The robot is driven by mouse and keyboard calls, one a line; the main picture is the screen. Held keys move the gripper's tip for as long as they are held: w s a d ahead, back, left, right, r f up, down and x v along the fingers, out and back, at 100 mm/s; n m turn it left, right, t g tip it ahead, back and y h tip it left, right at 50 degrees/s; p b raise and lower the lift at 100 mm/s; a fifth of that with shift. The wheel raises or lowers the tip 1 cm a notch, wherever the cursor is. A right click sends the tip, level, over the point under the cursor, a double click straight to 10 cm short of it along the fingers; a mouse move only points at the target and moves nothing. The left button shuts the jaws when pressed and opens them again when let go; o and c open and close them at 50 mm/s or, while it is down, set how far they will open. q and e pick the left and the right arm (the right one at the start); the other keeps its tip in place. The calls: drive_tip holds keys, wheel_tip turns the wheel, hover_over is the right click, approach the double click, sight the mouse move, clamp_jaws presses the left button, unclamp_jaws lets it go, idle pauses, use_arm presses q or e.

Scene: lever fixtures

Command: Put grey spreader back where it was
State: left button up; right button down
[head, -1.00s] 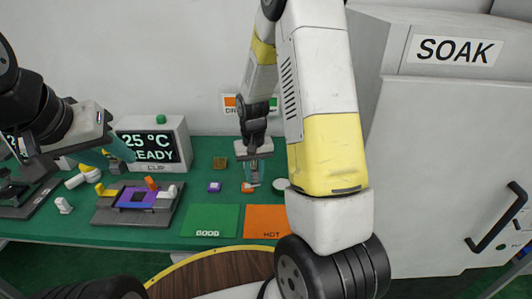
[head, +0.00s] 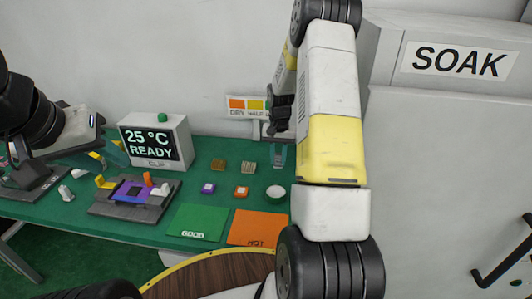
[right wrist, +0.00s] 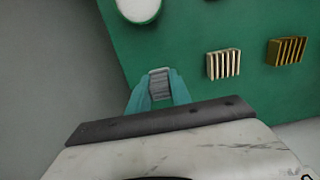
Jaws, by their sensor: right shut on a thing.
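The grey spreader (right wrist: 160,84), a small ribbed grey block, is between the teal fingers of my right gripper (right wrist: 158,90) in the right wrist view. My right gripper is shut on it. In the head view my right gripper (head: 277,156) is at the back right of the green bench, right of a striped pale block (head: 249,168) and behind a white round dish (head: 276,191). The spreader is hard to make out there. I cannot tell whether it touches the bench. My left gripper (head: 108,155) hangs over the left part of the bench, its teal fingers apart and empty.
A brown-gold block (head: 219,166), a purple piece (head: 208,188) and an orange piece (head: 241,192) stand on the bench. The SOAK cabinet (head: 440,150) rises close on the right.

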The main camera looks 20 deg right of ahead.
sight(280, 164)
drive_tip(key=shift+w+d, duration=0.35)
drive_tip(key=shift+d, duration=0.1)
drive_tip(key=shift+w+f, duration=0.1)
drive_tip(key=shift+f, duration=1.7)
drive_tip(key=shift+f, duration=0.15)
drive_tip(key=c, duration=1.2)
unclamp_jaws()
drive_tip(key=shift+o, duration=0.2)
